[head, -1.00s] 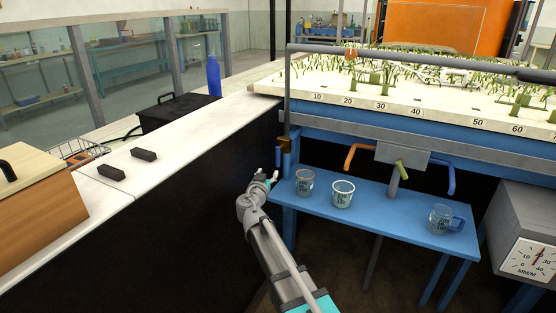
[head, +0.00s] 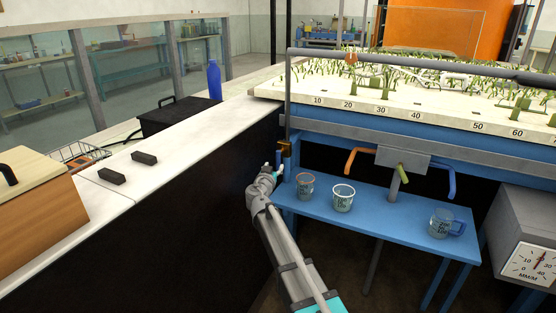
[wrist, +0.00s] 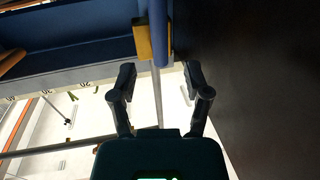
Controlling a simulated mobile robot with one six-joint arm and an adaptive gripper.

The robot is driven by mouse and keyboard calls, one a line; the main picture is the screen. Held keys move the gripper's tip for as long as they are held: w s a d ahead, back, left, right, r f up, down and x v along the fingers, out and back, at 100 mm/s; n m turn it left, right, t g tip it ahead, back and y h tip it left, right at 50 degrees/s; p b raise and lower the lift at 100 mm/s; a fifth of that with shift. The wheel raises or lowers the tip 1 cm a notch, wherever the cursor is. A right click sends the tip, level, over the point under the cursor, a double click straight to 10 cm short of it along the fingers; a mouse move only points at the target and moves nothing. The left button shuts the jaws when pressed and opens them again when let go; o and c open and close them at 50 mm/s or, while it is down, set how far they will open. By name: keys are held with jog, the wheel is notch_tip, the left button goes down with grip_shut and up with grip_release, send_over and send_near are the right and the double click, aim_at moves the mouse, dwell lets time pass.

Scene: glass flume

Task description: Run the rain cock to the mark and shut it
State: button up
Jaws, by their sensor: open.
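The rain cock (head: 286,147), a brass-coloured body with a blue lever below it, sits at the foot of the grey standpipe by the flume's near left corner. In the wrist view its brass part (wrist: 143,38) and the blue lever (wrist: 159,35) lie just beyond my fingertips, roughly between their lines. My gripper (head: 279,170) is just below and left of the cock. It also shows in the wrist view (wrist: 161,78), fingers apart and empty.
A blue bench (head: 390,210) below the flume carries an orange-rimmed beaker (head: 305,187), a white-rimmed beaker (head: 343,197) and a blue-handled jug (head: 440,223). A dark-sided counter (head: 190,205) borders my arm on the left.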

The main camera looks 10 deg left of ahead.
aim_at(278, 160)
jog(key=shift+w+d, duration=0.15)
jog(key=shift+w, duration=0.95)
jog(key=shift+w+d, duration=0.2)
jog(key=shift+w, duration=0.95)
jog(key=shift+w+d, duration=0.15)
jog(key=shift+w, duration=0.95)
grip_shut()
